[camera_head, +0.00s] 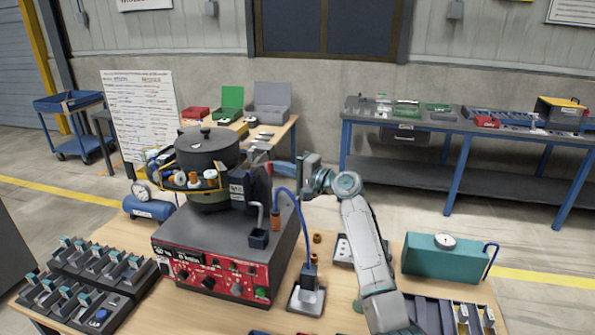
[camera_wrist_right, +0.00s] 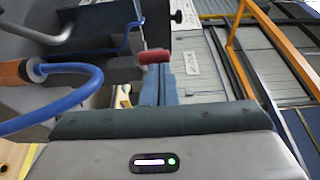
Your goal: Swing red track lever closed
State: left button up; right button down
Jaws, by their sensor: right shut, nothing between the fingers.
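The red lever grip (camera_wrist_right: 153,56) shows in the right wrist view as a short red cylinder on a thin metal rod, just beyond my fingertips. My right gripper (camera_wrist_right: 160,85) is shut with nothing between its fingers. Its tips look close to the red grip; I cannot tell whether they touch. In the head view my right gripper (camera_head: 277,167) reaches left, beside the dark bowl feeder (camera_head: 207,155). The lever is not clear there, largely hidden around the gripper and the dark feeder parts. My left gripper is not in view.
The feeder stands on a grey box with a red control panel (camera_head: 212,275). A blue hose (camera_head: 298,217) curves down in front of it, near my right arm. A teal box with a gauge (camera_head: 440,260) stands at right. Black fixtures (camera_head: 85,275) fill the left front.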

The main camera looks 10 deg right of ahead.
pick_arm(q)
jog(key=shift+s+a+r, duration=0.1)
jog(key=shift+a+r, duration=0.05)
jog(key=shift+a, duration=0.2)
pick_arm(e)
jog(key=shift+m+t+h, duration=0.4)
jog(key=shift+h, duration=0.1)
jog(key=shift+s+a, duration=0.2)
jog(key=shift+a, duration=1.1)
jog(key=shift+s+a, duration=0.15)
jog(key=shift+a, duration=1.1)
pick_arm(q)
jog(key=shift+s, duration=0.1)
pick_arm(e)
jog(key=shift+f, duration=0.1)
